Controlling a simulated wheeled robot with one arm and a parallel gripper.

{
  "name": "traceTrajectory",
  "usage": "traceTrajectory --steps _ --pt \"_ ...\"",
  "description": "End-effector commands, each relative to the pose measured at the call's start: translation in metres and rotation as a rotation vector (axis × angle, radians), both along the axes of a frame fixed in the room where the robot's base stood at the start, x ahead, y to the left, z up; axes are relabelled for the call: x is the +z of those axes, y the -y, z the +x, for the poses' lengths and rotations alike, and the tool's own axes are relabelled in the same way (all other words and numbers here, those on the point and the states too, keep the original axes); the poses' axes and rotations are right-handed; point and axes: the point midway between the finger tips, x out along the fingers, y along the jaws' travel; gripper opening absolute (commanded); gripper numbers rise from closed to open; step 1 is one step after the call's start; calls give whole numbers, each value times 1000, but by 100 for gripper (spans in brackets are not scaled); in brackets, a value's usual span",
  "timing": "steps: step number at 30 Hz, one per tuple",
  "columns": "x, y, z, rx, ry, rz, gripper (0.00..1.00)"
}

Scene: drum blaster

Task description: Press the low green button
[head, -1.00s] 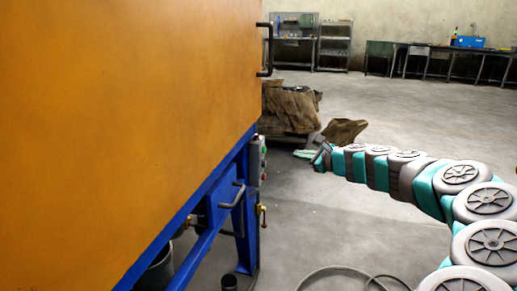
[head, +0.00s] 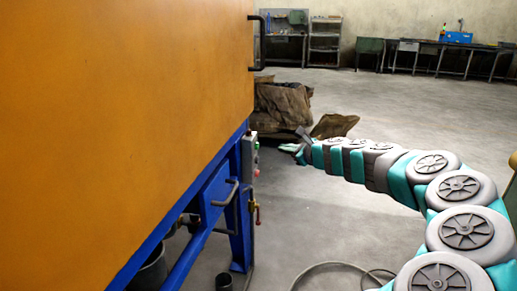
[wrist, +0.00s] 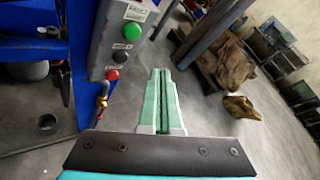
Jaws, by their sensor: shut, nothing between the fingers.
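The grey control box (wrist: 122,42) shows at the upper left of the wrist view, on the blue frame.
The orange machine body (head: 120,110) fills the left, on blue legs with a grey handle (head: 226,192). A brass valve with a red handle (wrist: 102,100) hangs below the box. Brown sacking (head: 283,108) lies behind my gripper. Open floor is to the right.

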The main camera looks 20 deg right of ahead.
Motion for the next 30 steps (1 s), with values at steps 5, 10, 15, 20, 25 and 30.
traceTrajectory --steps 5,10,15,20,25,30 --pt "-1 -21 14 1 0 -1 0" --pt "1 -34 22 1 0 1 0" --pt "0 -40 27 1 -1 0 0" --pt "0 -41 28 0 0 0 0" --pt "0 -41 27 0 0 0 0" --pt "0 -40 27 -1 0 0 0"
